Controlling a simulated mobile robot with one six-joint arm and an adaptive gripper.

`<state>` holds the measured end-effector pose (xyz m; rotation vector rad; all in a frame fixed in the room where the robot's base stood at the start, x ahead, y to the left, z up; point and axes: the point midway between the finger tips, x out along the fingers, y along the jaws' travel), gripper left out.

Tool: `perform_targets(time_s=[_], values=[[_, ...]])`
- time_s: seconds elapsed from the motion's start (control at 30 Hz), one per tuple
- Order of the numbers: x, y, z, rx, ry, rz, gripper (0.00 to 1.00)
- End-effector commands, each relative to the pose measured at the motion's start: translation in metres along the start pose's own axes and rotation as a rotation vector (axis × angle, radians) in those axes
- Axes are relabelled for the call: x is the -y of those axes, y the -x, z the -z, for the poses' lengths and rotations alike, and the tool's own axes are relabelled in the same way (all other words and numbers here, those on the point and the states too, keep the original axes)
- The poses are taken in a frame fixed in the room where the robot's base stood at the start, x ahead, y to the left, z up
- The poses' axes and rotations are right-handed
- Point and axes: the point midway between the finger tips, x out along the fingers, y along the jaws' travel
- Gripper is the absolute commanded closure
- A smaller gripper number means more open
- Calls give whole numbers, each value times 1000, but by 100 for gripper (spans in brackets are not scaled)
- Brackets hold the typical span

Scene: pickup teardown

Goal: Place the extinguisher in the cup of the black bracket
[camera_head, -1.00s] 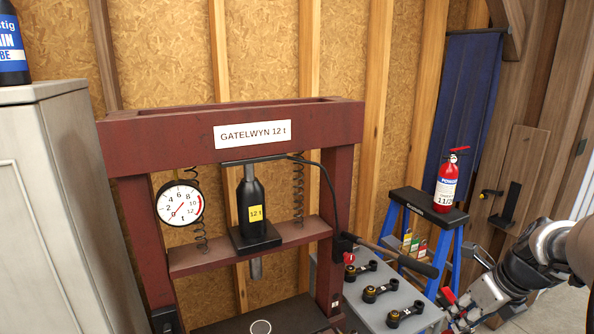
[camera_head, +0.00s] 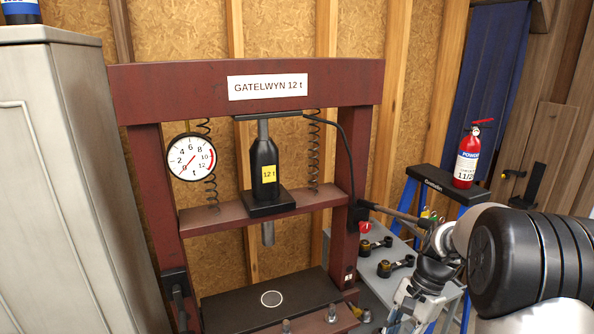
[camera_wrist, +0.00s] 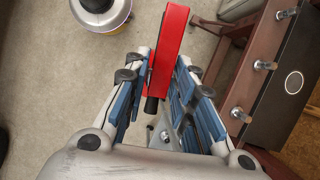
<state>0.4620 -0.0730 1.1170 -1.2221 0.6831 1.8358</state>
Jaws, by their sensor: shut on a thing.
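The red extinguisher (camera_head: 467,160), with a white and blue label, stands upright on the black top of a blue stepladder (camera_head: 440,184) in the head view. The black bracket (camera_head: 537,184) is on the wooden wall at the right, beyond the extinguisher; my arm partly hides its lower end. My gripper (camera_wrist: 160,85) is shut on a long red thing (camera_wrist: 172,35) with a black end, seen in the wrist view; I cannot tell what it is. In the head view my gripper is low, left of the stepladder and well apart from the extinguisher.
A dark red press (camera_head: 250,85) with a gauge (camera_head: 191,157) and black bottle jack (camera_head: 265,165) fills the middle. A grey cabinet (camera_head: 45,180) stands at left. A grey surface (camera_head: 385,255) with black fittings lies beside the press. A round white-and-yellow container (camera_wrist: 100,12) stands on the floor.

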Motion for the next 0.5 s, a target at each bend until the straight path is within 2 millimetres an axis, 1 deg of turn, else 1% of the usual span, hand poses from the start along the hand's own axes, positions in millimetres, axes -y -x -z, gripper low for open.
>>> perform_targets(time_s=[0.03,0.2,0.3,0.4,0.5], values=[[5,-18,-4,1,109,-46,100],[12,-60,-17,-1,456,-190,100],[14,-80,-24,-1,624,-259,100],[15,-95,-28,-2,757,-314,100],[16,-106,-32,-3,852,-353,100]])
